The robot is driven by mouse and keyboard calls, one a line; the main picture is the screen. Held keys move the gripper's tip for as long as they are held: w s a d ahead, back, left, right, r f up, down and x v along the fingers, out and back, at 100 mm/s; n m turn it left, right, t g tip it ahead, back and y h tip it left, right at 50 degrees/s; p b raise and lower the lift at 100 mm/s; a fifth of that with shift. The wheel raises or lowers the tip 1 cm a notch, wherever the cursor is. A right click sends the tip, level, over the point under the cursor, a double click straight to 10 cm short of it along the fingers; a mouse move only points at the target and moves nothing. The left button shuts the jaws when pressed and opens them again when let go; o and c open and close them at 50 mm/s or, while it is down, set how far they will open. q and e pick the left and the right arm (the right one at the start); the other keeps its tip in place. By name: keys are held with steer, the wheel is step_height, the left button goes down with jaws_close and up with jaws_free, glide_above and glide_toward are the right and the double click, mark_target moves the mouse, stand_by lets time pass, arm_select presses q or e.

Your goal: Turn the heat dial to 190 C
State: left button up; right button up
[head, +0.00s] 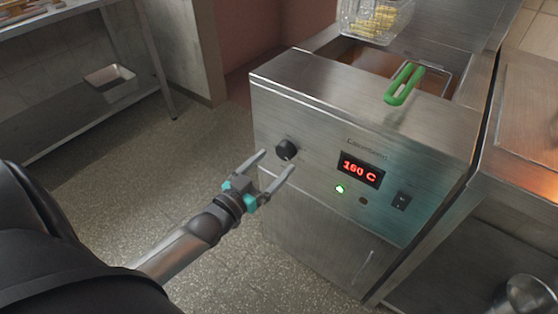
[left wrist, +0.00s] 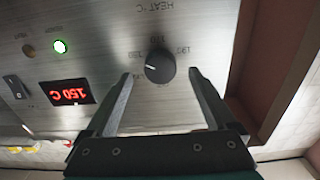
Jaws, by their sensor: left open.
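The heat dial (head: 287,149) is a round black knob on the fryer's steel front panel. It also shows in the left wrist view (left wrist: 160,66), upside down, with a white pointer mark and printed numbers around it, one reading 190. My left gripper (head: 278,160) is open in front of the dial. In the left wrist view its two fingers (left wrist: 162,73) stand on either side of the dial with gaps, not closed on it. The red display (head: 361,169) reads 150 C or 160 C; the last figures are hard to tell. My right gripper is not in view.
A green light (head: 339,189) is lit below the display, and a rocker switch (head: 401,201) sits to its right. A green-handled basket (head: 404,84) is in the fryer top. A steel shelf (head: 75,110) stands at left, with open floor between.

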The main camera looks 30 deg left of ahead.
mark_target(283, 154)
arm_select(q)
steer(key=shift+w+d+b, duration=0.1)
steer(key=shift+w+b, duration=0.3)
steer(key=shift+w, duration=1.1)
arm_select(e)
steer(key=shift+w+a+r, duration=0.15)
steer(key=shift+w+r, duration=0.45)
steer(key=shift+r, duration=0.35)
arm_select(q)
steer(key=c, duration=1.4)
